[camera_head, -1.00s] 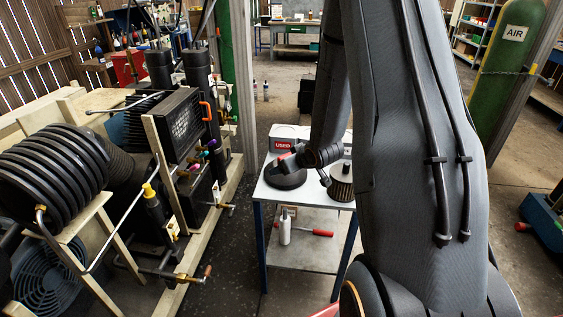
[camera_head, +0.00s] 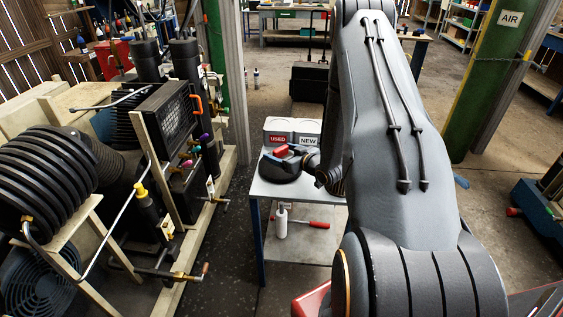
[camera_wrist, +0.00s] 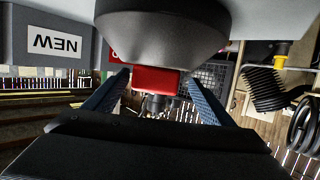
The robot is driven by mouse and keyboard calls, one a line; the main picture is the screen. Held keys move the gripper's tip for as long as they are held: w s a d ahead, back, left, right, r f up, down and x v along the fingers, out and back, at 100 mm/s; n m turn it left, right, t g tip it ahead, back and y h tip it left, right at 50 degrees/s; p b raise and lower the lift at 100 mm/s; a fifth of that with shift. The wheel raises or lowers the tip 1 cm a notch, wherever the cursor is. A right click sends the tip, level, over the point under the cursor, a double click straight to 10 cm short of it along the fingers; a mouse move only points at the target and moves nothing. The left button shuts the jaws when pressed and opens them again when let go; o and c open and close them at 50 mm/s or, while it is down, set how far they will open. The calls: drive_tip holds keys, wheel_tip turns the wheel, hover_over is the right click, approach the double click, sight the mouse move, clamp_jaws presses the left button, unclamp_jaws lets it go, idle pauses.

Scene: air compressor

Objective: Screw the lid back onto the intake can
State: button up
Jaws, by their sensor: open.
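A round black lid (camera_head: 280,168) with a red grip (camera_head: 281,151) on top lies on the small cart's top. In the wrist view, which is upside down, the dark lid (camera_wrist: 160,35) fills the top centre and its red grip (camera_wrist: 155,80) points down in the picture. My gripper (camera_wrist: 156,84) is open, with one blue finger on each side of the red grip. I cannot tell whether the fingers touch it. In the head view my gripper (camera_head: 305,155) reaches in from the right, partly hidden by my arm. I cannot clearly pick out the intake can.
The cart (camera_head: 258,192) holds grey bins marked USED and NEW (camera_head: 292,132) behind the lid. Its lower shelf has a white bottle (camera_head: 281,222) and a red-handled tool (camera_head: 313,224). The compressor (camera_head: 160,120) stands left, with pipes and valves jutting out. Dark floor lies between.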

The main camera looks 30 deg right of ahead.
drive_tip(key=shift+p+x, duration=0.5)
drive_tip(key=shift+x, duration=1.45)
drive_tip(key=shift+d, duration=0.15)
drive_tip(key=c, duration=1.4)
drive_tip(key=shift+o, duration=0.2)
